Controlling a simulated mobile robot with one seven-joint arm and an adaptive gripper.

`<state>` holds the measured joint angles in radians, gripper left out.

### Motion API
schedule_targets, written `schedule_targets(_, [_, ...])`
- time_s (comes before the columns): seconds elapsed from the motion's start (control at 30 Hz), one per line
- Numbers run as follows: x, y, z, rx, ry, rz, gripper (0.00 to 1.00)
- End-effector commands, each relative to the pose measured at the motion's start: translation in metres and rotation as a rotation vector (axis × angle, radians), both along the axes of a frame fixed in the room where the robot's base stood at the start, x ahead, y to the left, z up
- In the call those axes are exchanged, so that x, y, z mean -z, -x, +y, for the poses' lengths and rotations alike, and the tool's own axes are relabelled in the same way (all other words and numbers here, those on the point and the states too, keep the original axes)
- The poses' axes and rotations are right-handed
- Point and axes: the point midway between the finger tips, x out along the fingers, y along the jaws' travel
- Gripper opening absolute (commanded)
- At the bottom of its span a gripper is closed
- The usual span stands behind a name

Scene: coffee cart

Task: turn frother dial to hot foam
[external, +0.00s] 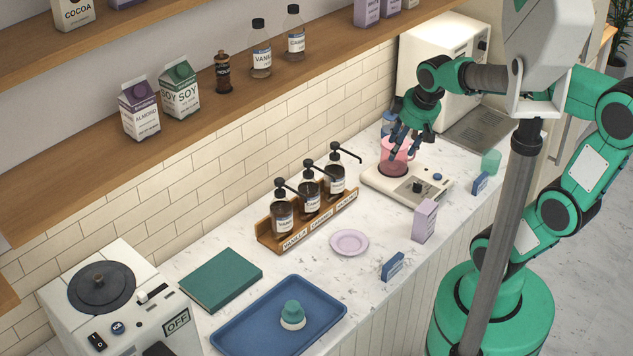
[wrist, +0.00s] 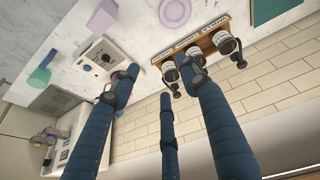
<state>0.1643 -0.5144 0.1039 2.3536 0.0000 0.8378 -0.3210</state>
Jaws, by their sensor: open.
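The frother (external: 385,185) is a low white base on the counter, with a dark round plate at its left end. Towards its front right are a dark dial (external: 417,187) and a small blue knob (external: 437,177); their markings are too small to read. A pink pitcher (external: 386,151) shows at the plate, partly hidden by my fingers. My gripper (external: 403,143) is open above the plate end, left of and higher than the dial. In the wrist view the frother (wrist: 88,50) lies left of my blue fingers (wrist: 160,84), its dark dial (wrist: 104,58) in sight.
A white machine (external: 430,60) is behind. Counter in front of the rack is partly clear.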

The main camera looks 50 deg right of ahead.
Motion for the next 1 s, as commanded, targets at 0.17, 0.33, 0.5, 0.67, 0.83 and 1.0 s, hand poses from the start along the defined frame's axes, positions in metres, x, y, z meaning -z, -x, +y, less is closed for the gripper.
schedule_targets(0.17, [0.011, -0.030, -0.035, -0.051, 0.029, 0.066, 0.45])
schedule_targets(0.33, [0.030, -0.052, -0.071, -0.109, 0.049, 0.125, 0.45])
schedule_targets(0.5, [0.052, -0.070, -0.109, -0.169, 0.059, 0.183, 0.45])
schedule_targets(0.67, [0.079, -0.082, -0.147, -0.226, 0.061, 0.234, 0.45])
schedule_targets(0.83, [0.111, -0.088, -0.187, -0.290, 0.053, 0.284, 0.45])
schedule_targets(1.0, [0.146, -0.087, -0.225, -0.353, 0.038, 0.326, 0.45])
